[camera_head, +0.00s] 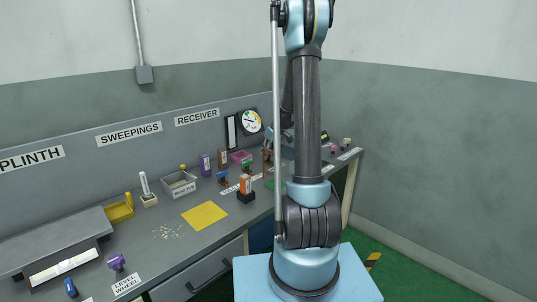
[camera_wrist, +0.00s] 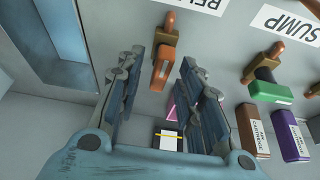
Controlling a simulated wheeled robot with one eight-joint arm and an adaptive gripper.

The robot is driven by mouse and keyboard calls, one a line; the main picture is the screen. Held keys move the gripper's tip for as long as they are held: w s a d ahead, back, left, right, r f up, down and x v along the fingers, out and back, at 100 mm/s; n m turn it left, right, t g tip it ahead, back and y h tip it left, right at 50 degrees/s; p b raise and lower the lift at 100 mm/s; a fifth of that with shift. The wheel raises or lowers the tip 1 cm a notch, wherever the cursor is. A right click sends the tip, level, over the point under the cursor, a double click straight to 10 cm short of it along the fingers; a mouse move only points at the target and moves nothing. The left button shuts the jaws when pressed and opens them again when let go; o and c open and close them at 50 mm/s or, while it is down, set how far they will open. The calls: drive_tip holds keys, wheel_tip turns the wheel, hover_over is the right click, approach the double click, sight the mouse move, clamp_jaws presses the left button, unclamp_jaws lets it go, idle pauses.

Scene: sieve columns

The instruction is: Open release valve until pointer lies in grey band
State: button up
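The release valve (camera_wrist: 165,58) shows in the wrist view as an orange lever on a brown stem, beside a partly cut-off label beginning "REL" (camera_wrist: 208,5). My gripper (camera_wrist: 160,62) is open, its two fingers on either side of the lever in the picture. I cannot tell how far they are from it, and I see no contact. The round gauge (camera_head: 250,121) hangs on the back panel in the head view, with a white face and coloured parts. It is too small to read the pointer or the grey band. My arm hides the valve in the head view.
In the wrist view a green-handled valve (camera_wrist: 270,91) stands near the SUMP label (camera_wrist: 286,22), with brown (camera_wrist: 252,130) and purple (camera_wrist: 291,136) blocks nearby. In the head view the bench (camera_head: 150,212) holds a yellow sheet (camera_head: 204,214), a tray (camera_head: 179,187) and several small blocks.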

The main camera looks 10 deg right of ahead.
drive_tip(key=v, duration=1.2)
drive_tip(key=shift+f, duration=0.1)
drive_tip(key=shift+s, duration=0.1)
drive_tip(key=s+a+r+m+h, duration=0.1)
drive_tip(key=s+a+m, duration=0.1)
drive_tip(key=s, duration=1)
drive_tip(key=s+a+r+m, duration=0.1)
drive_tip(key=s+r, duration=0.1)
drive_tip(key=s, duration=1)
drive_tip(key=s+f+m, duration=0.1)
drive_tip(key=s+f, duration=0.2)
drive_tip(key=s, duration=0.3)
drive_tip(key=s+f+m+g+h, duration=0.1)
drive_tip(key=s+f, duration=0.2)
drive_tip(key=s, duration=0.3)
drive_tip(key=s+f+m, duration=0.1)
drive_tip(key=s+f, duration=0.2)
drive_tip(key=s, duration=0.4)
